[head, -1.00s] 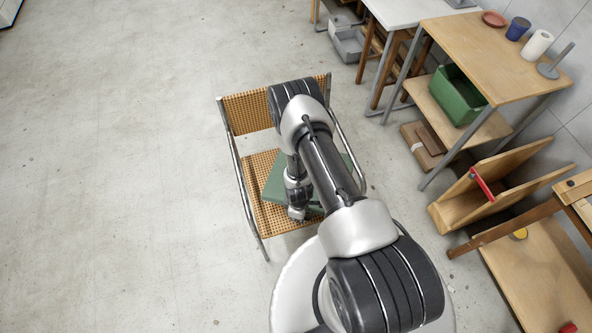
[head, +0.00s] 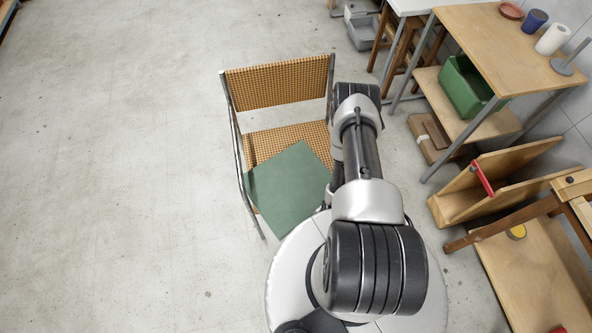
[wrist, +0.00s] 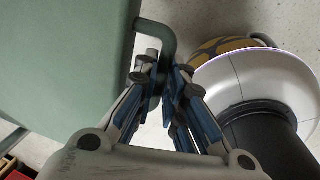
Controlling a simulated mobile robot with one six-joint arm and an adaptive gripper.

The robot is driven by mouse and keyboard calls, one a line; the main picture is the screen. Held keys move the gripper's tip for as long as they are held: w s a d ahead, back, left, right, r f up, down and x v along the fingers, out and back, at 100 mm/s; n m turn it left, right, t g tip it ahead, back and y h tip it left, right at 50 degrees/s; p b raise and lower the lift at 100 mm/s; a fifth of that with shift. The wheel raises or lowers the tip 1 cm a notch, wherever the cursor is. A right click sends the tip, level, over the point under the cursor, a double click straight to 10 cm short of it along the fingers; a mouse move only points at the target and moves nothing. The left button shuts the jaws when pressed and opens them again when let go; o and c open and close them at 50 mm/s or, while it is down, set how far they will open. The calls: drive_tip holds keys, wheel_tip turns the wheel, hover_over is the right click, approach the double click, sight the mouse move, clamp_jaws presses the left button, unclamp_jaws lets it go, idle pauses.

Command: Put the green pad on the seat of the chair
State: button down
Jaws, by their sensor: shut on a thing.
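The green pad (head: 288,192) shows flat and turned at an angle over the front part of the chair's woven seat (head: 285,140). Its near corner reaches past the seat's front edge; I cannot tell whether it touches the seat or hangs above it. The chair has a metal frame and a woven backrest (head: 278,83). In the wrist view the pad (wrist: 65,60) fills the upper left, with a dark green loop (wrist: 168,38) at its edge. My gripper (wrist: 166,78) is shut on this loop. In the head view my arm hides the gripper.
To the right stand a wooden table (head: 500,45) with a green bin (head: 465,88) on its lower shelf, and a tilted wooden piece with a red clamp (head: 482,178). A cardboard box (head: 432,137) lies on the floor. The floor left of the chair is clear.

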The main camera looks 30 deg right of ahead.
sight(309, 181)
drive_tip(key=w+d+b, duration=0.1)
drive_tip(key=w, duration=0.4)
drive_tip(key=w+d+b, duration=0.2)
drive_tip(key=w, duration=0.4)
drive_tip(key=w+d+b, duration=0.1)
drive_tip(key=w+d, duration=0.1)
drive_tip(key=w, duration=0.4)
drive_tip(key=shift+b, duration=0.3)
wheel_tip(309, 181, down, 4)
drive_tip(key=shift+r+b, duration=0.15)
drive_tip(key=shift+b, duration=0.85)
drive_tip(key=c, duration=1.7)
unclamp_jaws()
drive_tip(key=shift+r, duration=0.1)
drive_tip(key=shift+o, duration=0.2)
